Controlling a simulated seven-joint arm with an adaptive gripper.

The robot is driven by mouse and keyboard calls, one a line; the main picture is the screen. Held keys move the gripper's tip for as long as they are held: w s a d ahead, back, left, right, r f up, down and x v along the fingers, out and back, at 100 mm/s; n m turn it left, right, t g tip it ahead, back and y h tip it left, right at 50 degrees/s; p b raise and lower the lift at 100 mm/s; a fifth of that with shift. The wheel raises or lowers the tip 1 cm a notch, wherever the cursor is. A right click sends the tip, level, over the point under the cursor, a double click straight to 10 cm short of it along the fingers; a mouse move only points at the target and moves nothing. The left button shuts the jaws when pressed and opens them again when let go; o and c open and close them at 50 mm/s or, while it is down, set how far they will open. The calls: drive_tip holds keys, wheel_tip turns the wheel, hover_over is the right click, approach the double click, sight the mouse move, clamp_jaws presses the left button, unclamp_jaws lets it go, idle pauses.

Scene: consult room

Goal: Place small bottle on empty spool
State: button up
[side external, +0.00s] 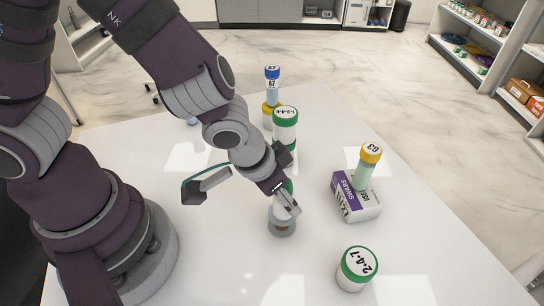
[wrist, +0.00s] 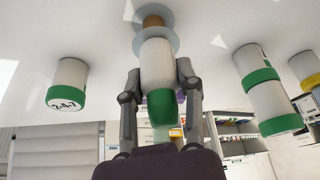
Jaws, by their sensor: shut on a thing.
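The small bottle (wrist: 157,65) is white with a green cap (wrist: 162,106). My gripper (wrist: 160,75) is shut on it, one finger on each side. The empty spool (wrist: 153,38) has pale grey-blue flanges and a copper-brown core. In the wrist view the bottle's base lines up with the spool's near flange; I cannot tell whether they touch. In the side view my gripper (side external: 287,200) is directly over the spool (side external: 282,227), which stands upright on the white table. There my fingers hide most of the bottle, with a bit of green cap showing.
A green-lidded jar (side external: 357,270) marked 2-4-7 stands at front right. Behind my gripper are stacked green-lidded jars (side external: 286,127) and a blue-capped bottle (side external: 272,88) above a yellow lid. The table's front middle is clear.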

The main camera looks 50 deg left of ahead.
drive_tip(key=o, duration=1.1)
drive_tip(key=d+v, duration=0.1)
drive_tip(key=v, duration=1.1)
drive_tip(key=shift+n+t+y, duration=0.4)
drive_tip(key=shift+n+t, duration=0.1)
drive_tip(key=shift+n, duration=0.4)
drive_tip(key=a+r, duration=0.1)
drive_tip(key=a, duration=0.3)
drive_tip(key=s+a+r, duration=0.1)
drive_tip(key=a+r, duration=0.1)
drive_tip(key=a, duration=0.2)
drive_tip(key=a+r, duration=0.1)
drive_tip(key=a, duration=0.3)
drive_tip(key=shift+s+a+r, duration=0.15)
drive_tip(key=shift+a+r, duration=0.1)
drive_tip(key=shift+a, duration=0.15)
